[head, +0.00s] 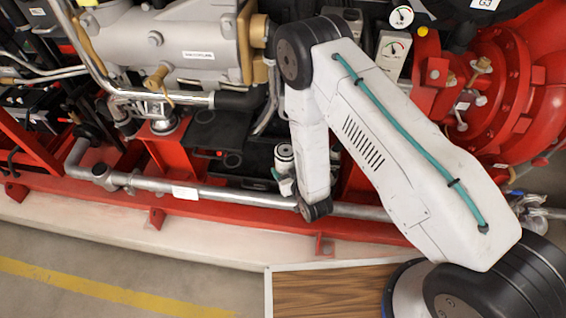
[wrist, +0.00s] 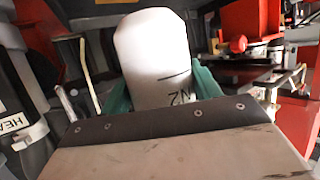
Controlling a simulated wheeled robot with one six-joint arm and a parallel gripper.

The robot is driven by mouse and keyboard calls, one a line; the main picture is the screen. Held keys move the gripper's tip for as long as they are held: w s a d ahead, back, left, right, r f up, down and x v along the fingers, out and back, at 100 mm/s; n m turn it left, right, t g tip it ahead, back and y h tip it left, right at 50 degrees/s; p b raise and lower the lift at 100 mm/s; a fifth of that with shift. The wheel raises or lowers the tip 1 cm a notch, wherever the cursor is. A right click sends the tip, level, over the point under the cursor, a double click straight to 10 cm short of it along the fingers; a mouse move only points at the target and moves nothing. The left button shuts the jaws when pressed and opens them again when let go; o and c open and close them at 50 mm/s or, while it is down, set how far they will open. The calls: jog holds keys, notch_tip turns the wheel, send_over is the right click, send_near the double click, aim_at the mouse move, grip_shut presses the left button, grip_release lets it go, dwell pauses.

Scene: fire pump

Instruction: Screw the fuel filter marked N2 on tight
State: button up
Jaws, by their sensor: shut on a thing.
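The white cylindrical fuel filter N2 (wrist: 158,50) stands out in the wrist view, with its dark marking showing upside down near the lower edge. The teal fingers of my gripper (wrist: 162,84) are on both sides of it and shut on it. In the head view a small white cylinder with a dark top (head: 284,153) shows just left of my forearm, with a bit of teal finger below it. My arm hides much of that spot. I cannot tell how the filter meets its mount, which is hidden.
A silver pipe (head: 240,193) runs along the red frame (head: 235,210) close to my wrist. Dark engine parts crowd around the filter. A red part (wrist: 238,44) and a round grey fitting stand at the right in the wrist view. A wooden top (head: 325,292) lies in front.

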jog(key=shift+w+a, duration=0.1)
jog(key=shift+w, duration=1.35)
jog(key=w+d+r, duration=0.2)
jog(key=w, duration=0.9)
jog(key=shift+w+d, duration=0.2)
jog(key=shift+w, duration=0.15)
jog(key=shift+s+d+r, duration=0.1)
jog(key=shift+s, duration=0.1)
jog(key=shift+r, duration=0.2)
dwell(1.4)
